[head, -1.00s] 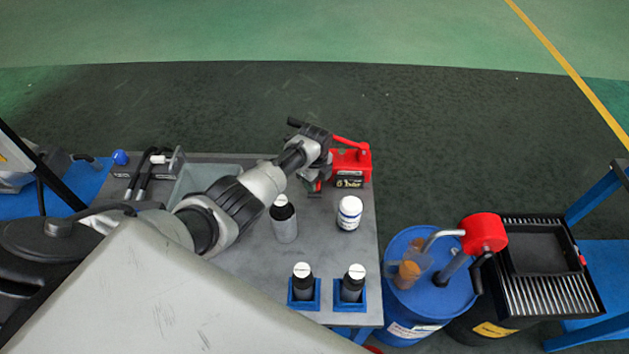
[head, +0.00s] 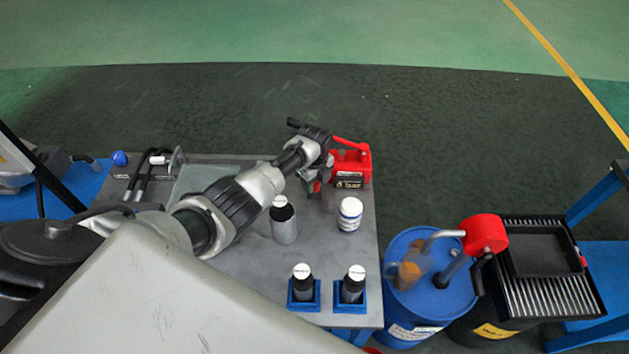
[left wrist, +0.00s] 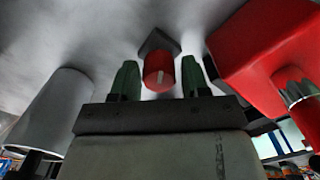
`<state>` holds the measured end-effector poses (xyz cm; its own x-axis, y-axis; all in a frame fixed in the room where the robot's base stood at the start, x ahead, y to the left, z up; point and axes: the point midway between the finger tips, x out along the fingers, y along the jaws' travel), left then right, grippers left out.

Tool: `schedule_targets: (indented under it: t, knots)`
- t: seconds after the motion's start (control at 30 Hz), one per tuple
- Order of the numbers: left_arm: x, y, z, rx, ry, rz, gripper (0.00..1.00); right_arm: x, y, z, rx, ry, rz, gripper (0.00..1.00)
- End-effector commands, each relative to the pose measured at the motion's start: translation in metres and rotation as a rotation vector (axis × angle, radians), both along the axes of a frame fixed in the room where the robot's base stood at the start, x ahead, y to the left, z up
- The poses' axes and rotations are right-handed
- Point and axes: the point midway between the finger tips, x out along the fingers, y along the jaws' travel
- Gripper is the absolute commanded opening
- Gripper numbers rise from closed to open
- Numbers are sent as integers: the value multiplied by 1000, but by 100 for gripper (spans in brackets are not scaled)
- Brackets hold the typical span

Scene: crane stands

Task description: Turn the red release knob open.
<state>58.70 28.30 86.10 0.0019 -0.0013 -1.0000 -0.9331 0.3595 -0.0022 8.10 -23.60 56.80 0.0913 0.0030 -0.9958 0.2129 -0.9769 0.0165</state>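The red release knob (left wrist: 154,64) is a short red cylinder with a pale mark on its face, on a dark mount in the left wrist view. The fingertips of my left gripper (left wrist: 158,82) show on either side of it, open, with narrow gaps between. I cannot tell how deep the knob sits between them. In the head view my left gripper (head: 316,176) is over the table beside the red pump (head: 362,160), and a bit of red, likely the knob, shows under it (head: 317,187). The pump also fills the right of the left wrist view (left wrist: 262,45). My right gripper is not in view.
A blue drum (head: 430,300) stands right of the table. A grey cylinder (left wrist: 50,110) is close left of my left gripper.

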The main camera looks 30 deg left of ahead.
Motion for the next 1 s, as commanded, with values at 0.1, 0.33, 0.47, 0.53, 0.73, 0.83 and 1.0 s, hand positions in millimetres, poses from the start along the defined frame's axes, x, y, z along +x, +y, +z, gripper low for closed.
schedule_targets:
  t: [0.1,0.33,0.47,0.53,0.73,0.83,1.0]
  knots:
    - [0,0,0,0,0,0,61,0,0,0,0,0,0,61]
    - [-1,0,-1,1,2,1,61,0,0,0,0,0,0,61]
    - [-1,0,-1,1,2,3,61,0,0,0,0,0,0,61]
    - [-1,0,-1,1,2,18,61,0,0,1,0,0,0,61]
    - [-1,0,1,-1,4,186,61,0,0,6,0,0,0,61]
    - [-1,-1,1,-2,4,330,61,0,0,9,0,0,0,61]
    - [-1,0,0,-1,3,586,61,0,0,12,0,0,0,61]
